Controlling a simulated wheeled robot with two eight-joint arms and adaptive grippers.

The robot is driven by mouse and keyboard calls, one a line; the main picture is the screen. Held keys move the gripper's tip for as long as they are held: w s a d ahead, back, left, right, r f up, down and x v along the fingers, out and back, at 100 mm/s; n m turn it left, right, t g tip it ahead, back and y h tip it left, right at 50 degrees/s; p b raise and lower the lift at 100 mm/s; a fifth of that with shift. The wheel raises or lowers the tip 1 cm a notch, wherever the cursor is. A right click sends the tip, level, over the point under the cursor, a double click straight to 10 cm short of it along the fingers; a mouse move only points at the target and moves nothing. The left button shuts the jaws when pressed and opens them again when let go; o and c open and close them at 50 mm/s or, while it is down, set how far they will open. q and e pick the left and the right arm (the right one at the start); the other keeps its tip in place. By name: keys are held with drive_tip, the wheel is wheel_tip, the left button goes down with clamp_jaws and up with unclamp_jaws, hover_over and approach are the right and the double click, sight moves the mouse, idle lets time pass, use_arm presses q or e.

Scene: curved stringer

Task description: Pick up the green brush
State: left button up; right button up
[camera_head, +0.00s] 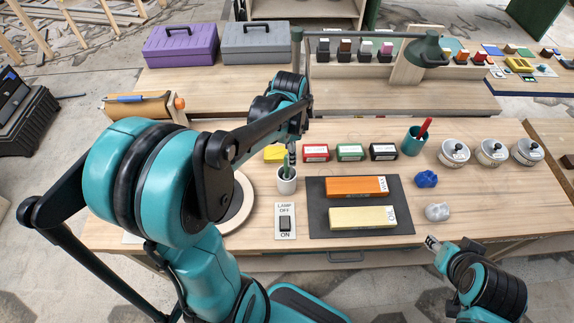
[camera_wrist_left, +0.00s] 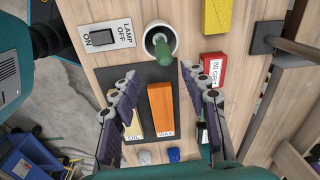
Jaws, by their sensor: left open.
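The green brush (camera_wrist_left: 162,52) stands handle-up in a small white cup (camera_wrist_left: 150,36) in the left wrist view. In the head view, part of its green handle (camera_head: 287,170) shows above the white cup (camera_head: 287,184) on the workbench. My left gripper (camera_head: 292,152) is just above the cup in the head view. In the left wrist view, the left gripper's fingers (camera_wrist_left: 158,75) are spread apart with nothing between them, and the brush is ahead of their tips. The brush's lower end is hidden in the cup. My right gripper (camera_head: 433,243) is at the bench's front edge, away from the brush.
A lamp switch plate (camera_head: 285,220) lies in front of the cup. A dark mat (camera_head: 318,210) with an orange block (camera_head: 355,186) and a yellow block (camera_head: 362,217) lies to its right. Red (camera_head: 316,153), green and black boxes stand behind the mat.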

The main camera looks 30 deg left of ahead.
sight(287, 172)
use_arm(q)
drive_tip(key=shift+w+a+m+g+p, duration=0.3)
drive_tip(key=shift+w+a+m+p, duration=0.1)
drive_tip(key=shift+a+m, duration=0.15)
drive_tip(key=shift+a+f, duration=0.1)
drive_tip(key=shift+f, duration=0.3)
drive_tip(key=f+b, duration=0.2)
drive_tip(key=f, duration=0.5)
drive_tip(key=shift+s+f+b, duration=0.15)
drive_tip(key=shift+s+b, duration=0.05)
drive_tip(key=shift+b, duration=0.15)
use_arm(e)
drive_tip(key=shift+f, duration=0.6)
use_arm(q)
drive_tip(key=shift+c, duration=0.3)
clamp_jaws()
